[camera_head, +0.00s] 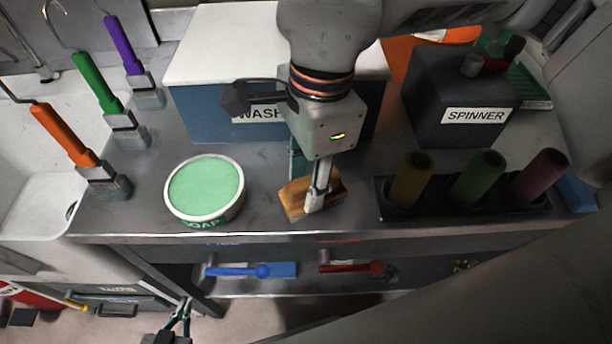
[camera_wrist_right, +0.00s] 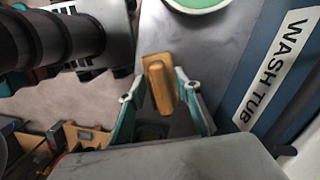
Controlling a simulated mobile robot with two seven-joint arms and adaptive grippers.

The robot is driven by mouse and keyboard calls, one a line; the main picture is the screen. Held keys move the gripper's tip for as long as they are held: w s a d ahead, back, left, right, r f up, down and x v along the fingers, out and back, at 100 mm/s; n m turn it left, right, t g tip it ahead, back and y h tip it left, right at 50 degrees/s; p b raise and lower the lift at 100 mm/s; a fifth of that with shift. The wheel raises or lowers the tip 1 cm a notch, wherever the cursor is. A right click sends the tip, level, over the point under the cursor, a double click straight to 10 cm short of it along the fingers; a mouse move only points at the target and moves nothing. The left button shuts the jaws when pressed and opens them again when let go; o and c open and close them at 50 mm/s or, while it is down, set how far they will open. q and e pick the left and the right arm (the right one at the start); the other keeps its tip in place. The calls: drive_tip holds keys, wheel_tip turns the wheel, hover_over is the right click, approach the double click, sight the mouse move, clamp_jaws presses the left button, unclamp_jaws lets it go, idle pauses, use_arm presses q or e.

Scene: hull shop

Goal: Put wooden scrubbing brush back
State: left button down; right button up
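The wooden scrubbing brush (camera_head: 297,199) is a tan block at the front of the grey bench, between the soap tub and the spinner. My right gripper (camera_head: 318,200) points down over it. In the right wrist view the brush (camera_wrist_right: 161,86) lies between the fingertips (camera_wrist_right: 160,88), one on each side and very close to it. I cannot tell whether they press on it or whether the brush is off the bench. My left gripper (camera_head: 184,306) is low at the bottom of the head view, in front of the bench. Its fingers look empty; their opening is unclear.
A green soap tub (camera_head: 206,190) stands left of the brush and a wash tub (camera_head: 205,110) behind. A dark spinner (camera_head: 455,105) and a holder with three coloured tubes (camera_head: 470,205) are at right. Orange, green and purple handled tools (camera_head: 62,135) stand at left. A lower shelf (camera_head: 310,285) holds blue and red tools.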

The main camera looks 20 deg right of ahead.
wheel_tip(320, 180, up, 12)
drive_tip(key=d+p, duration=0.1)
drive_tip(key=shift+r, duration=0.15)
idle(0.4)
idle(0.5)
